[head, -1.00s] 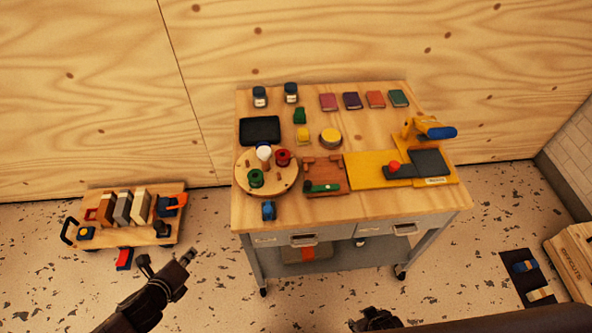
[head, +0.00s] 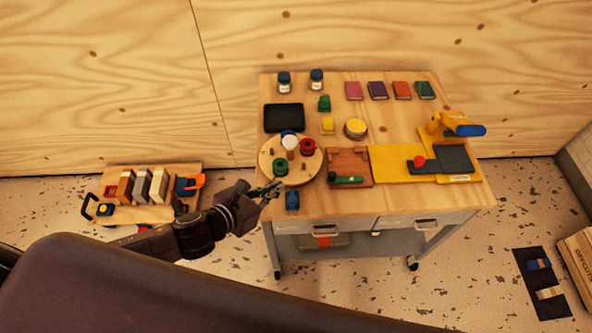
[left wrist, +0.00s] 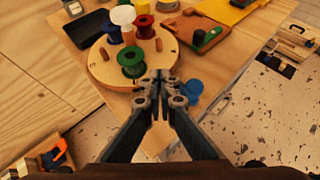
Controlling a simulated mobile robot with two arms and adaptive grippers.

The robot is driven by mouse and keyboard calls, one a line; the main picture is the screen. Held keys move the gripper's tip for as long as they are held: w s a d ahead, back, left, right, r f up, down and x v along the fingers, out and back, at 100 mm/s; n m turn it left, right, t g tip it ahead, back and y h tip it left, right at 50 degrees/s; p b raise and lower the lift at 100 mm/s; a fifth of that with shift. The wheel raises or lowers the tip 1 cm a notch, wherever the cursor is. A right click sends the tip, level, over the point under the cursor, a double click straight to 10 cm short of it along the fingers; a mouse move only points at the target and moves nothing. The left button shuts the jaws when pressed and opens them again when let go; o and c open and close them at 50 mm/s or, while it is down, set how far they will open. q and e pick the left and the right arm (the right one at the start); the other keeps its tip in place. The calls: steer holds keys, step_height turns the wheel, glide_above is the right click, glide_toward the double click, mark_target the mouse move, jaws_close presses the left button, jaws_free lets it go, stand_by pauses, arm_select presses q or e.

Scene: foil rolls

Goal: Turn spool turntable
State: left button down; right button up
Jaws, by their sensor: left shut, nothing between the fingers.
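The spool turntable (head: 304,172) is a round wooden disc at the left side of the workbench. It carries a green spool (head: 280,166), a white spool (head: 290,142), a red spool (head: 307,147) and a blue spool partly hidden behind the white one. Short wooden pegs stand near its rim. My left gripper (head: 274,187) is shut and empty at the turntable's front left edge. In the left wrist view its fingertips (left wrist: 159,75) are together by the disc's near rim, close to the green spool (left wrist: 131,61). Whether they touch the disc, I cannot tell. My right gripper is out of view.
A blue object (head: 292,200) stands just in front of the turntable, right of my gripper. A black tray (head: 284,117) lies behind it. A wooden fixture (head: 349,162) with a green piece sits close on the right. A low loaded cart (head: 150,213) stands left of the bench.

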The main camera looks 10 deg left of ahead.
mark_target(302, 168)
arm_select(q)
steer(key=x, duration=0.5)
steer(key=shift+w+d+p, duration=0.15)
steer(key=shift+w+d, duration=0.15)
steer(key=shift+w, duration=0.3)
steer(key=shift+w+d+p, duration=0.2)
steer(key=shift+w+d, duration=0.05)
steer(key=shift+w, duration=0.35)
steer(key=shift+w+d+p, duration=0.15)
steer(key=shift+w+d, duration=0.15)
steer(key=shift+w, duration=0.3)
steer(key=shift+d+n+y, duration=0.25)
steer(key=shift+n+y, duration=0.05)
steer(key=shift+w+a, duration=0.1)
